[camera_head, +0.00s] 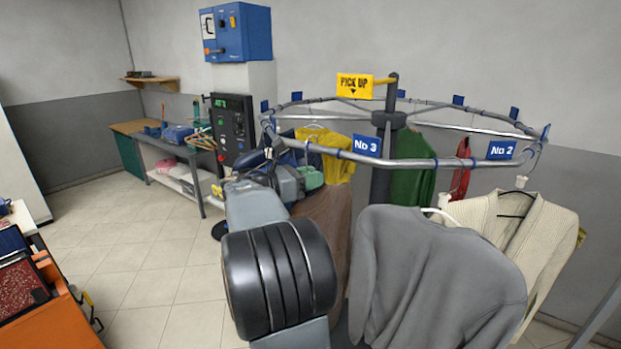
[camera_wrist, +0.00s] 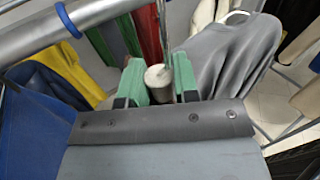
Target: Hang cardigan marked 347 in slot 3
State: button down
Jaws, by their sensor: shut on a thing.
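My gripper (camera_head: 303,178) is beside the rail near the blue No 3 sign (camera_head: 367,146). In the wrist view its green fingers are shut on the cream neck of a hanger (camera_wrist: 158,82), with a thin metal hook rising from it. A brown garment (camera_head: 326,225) hangs below my gripper; my arm partly covers it, and I cannot tell for sure that it is on the held hanger. A grey cardigan (camera_head: 435,280) hangs on a white hanger to the right, also in the wrist view (camera_wrist: 225,55). No 347 mark is readable.
The round rail (camera_head: 440,163) carries a cream cardigan (camera_head: 540,235) by the No 2 sign (camera_head: 501,150), and yellow (camera_head: 338,165), green (camera_head: 412,165) and red garments behind. A control panel (camera_head: 232,128) and bench stand at left. An orange unit (camera_head: 60,315) is at lower left.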

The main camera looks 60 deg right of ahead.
jog(key=shift+d, duration=2.8)
jog(key=shift+f, duration=0.1)
jog(key=shift+f+b, duration=0.9)
jog(key=shift+f, duration=0.55)
jog(key=shift+f, duration=0.2)
jog(key=c, duration=0.8)
grip_release()
jog(key=shift+a, duration=0.1)
